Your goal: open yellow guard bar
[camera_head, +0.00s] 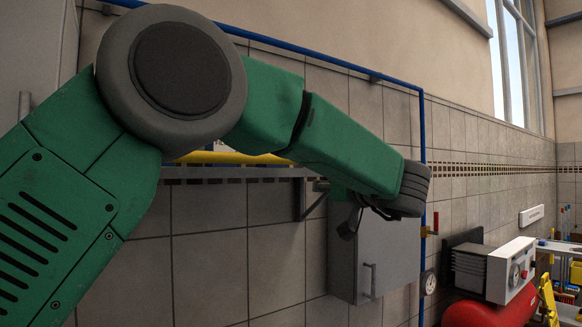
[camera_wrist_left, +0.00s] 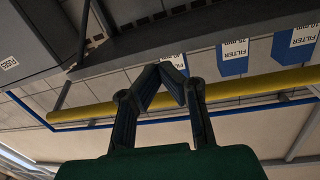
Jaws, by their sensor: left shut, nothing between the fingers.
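The yellow guard bar (camera_head: 232,157) runs along the front of a wall shelf in the head view, largely hidden behind my green left arm. In the left wrist view the yellow bar (camera_wrist_left: 260,84) crosses the picture behind my fingers. My left gripper (camera_wrist_left: 165,68) is shut with its fingertips together and nothing between them. The fingers overlap the bar in that view; I cannot tell whether they touch it. In the head view the left gripper (camera_head: 348,224) is a small dark shape below the wrist, at the shelf's right end. My right gripper is not in view.
Blue filter boxes (camera_wrist_left: 234,66) stand beyond the bar. A grey wall cabinet (camera_head: 378,255) hangs below the shelf's right end. A blue pipe (camera_head: 422,130) runs along the tiled wall. A red tank with a control box (camera_head: 510,268) stands at the lower right.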

